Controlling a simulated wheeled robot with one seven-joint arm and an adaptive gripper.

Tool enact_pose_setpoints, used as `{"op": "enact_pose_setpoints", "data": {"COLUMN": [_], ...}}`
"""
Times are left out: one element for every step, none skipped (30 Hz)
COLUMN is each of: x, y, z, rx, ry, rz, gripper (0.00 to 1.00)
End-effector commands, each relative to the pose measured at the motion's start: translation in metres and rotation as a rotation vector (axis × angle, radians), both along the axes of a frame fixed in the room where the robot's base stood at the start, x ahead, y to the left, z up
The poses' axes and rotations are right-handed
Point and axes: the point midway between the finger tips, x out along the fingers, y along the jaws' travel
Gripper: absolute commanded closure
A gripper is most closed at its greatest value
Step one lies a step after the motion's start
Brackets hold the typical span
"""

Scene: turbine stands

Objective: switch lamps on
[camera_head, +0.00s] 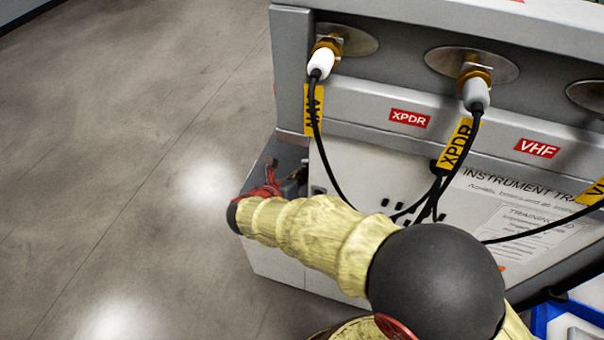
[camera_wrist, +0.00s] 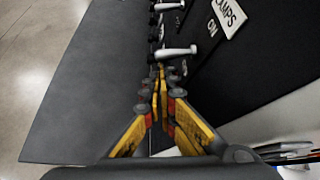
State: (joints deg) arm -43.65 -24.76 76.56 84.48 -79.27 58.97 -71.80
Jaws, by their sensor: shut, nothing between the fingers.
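In the wrist view a silver toggle lever (camera_wrist: 178,52) sticks out to the right from a black panel (camera_wrist: 255,65). A second silver lever (camera_wrist: 167,6) shows at the top edge, partly cut off. A white label (camera_wrist: 229,14) on the panel reads "LAMPS", with "ON" beside it. My gripper (camera_wrist: 158,78) is shut and empty, its yellow fingers together just below the nearer lever. I cannot tell whether they touch it. In the head view my gripper (camera_head: 268,180) is at the left side of the instrument trainer (camera_head: 360,165); the levers are hidden there.
Cables with yellow tags hang from the NAV connector (camera_head: 321,62) and XPDR connector (camera_head: 476,92) on the trainer's upper part. A grey surface (camera_wrist: 90,85) lies left of the fingers. Open concrete floor (camera_head: 120,150) is at left; a blue-edged bin (camera_head: 572,318) is at lower right.

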Motion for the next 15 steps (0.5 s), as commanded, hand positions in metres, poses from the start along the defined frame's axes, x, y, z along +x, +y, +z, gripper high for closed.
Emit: {"op": "enact_pose_setpoints", "data": {"x": [0.0002,0.0003,0.0004,0.0003,0.0003,0.0003,0.0003,0.0004,0.0006,0.0008,0.0008,0.0011,0.0011,0.0013,0.0014], "y": [0.0001,0.0003,0.0003,0.0005,0.0005,0.0007,0.001,0.0011,0.0014,0.0016,0.0018,0.002,0.0022,0.0025,0.0031], "z": [0.0007,0.001,0.0013,0.0013,0.0013,0.0013,0.0014,0.0017,0.0021,0.0026,0.003,0.0036,0.0039,0.0043,0.0047], "rx": [0.008,0.014,0.02,0.026,0.032,0.04,0.046,0.051,0.061,0.067,0.074,0.082,0.088,0.097,0.111], "ry": [-0.003,-0.005,-0.008,-0.01,-0.012,-0.014,-0.016,-0.018,-0.021,-0.025,-0.027,-0.03,-0.033,-0.037,-0.041], "rz": [-0.001,-0.001,-0.001,-0.001,-0.001,-0.002,-0.001,-0.001,-0.001,-0.001,-0.001,-0.002,-0.001,-0.001,0.0], "gripper": [1.0,1.0,1.0,1.0,1.0,1.0,1.0,1.0,1.0,1.0,1.0,1.0,1.0,1.0,1.0]}}
